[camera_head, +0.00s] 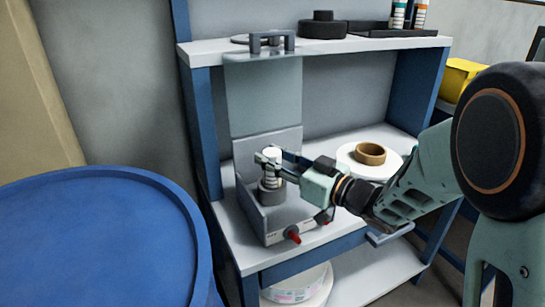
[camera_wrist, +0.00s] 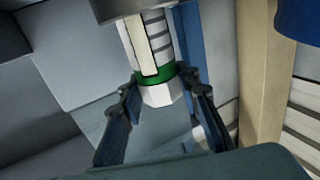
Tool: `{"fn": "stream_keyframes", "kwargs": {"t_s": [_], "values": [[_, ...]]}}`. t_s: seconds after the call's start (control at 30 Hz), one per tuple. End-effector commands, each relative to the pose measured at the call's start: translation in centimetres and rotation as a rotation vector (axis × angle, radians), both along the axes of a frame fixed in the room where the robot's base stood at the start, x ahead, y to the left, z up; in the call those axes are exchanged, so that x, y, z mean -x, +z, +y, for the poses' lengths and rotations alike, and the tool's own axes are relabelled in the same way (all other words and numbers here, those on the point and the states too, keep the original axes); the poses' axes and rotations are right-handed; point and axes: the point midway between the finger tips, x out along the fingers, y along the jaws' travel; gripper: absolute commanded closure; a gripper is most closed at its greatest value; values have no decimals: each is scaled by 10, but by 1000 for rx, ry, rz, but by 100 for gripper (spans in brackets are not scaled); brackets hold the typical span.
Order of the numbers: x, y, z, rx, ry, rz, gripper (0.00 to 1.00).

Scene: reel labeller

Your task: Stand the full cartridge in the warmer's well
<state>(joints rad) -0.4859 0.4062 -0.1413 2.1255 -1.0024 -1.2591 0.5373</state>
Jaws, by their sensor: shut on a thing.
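The white cartridge (camera_head: 272,154) stands about upright in the warmer (camera_head: 250,205) on the bench. In the wrist view the cartridge (camera_wrist: 152,50) shows a green band, a pale strip and dark marks along its side. My gripper (camera_head: 269,162) is shut on it near its upper end, with blue fingers (camera_wrist: 162,84) on both sides of the band. The cartridge's lower end meets the dark round well (camera_head: 271,190), whose rim shows at the top of the wrist view (camera_wrist: 128,8). How deep the end sits is hidden.
The warmer's clear lid (camera_head: 262,95) is raised behind the cartridge. Red knobs (camera_head: 292,235) are on the warmer's front. A white reel with a brown core (camera_head: 370,154) lies to the right. The upper shelf (camera_head: 330,45) holds a black rack (camera_head: 385,29) with banded cartridges. A blue drum (camera_head: 95,240) stands left.

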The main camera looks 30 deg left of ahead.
Motion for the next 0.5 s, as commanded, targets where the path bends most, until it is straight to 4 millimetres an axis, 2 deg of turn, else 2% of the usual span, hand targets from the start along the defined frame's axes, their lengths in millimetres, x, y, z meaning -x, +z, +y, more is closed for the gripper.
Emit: {"fn": "stream_keyframes", "kwargs": {"t_s": [0.5], "values": [[0, -7, 0, -2, 0, -2, 100]]}}
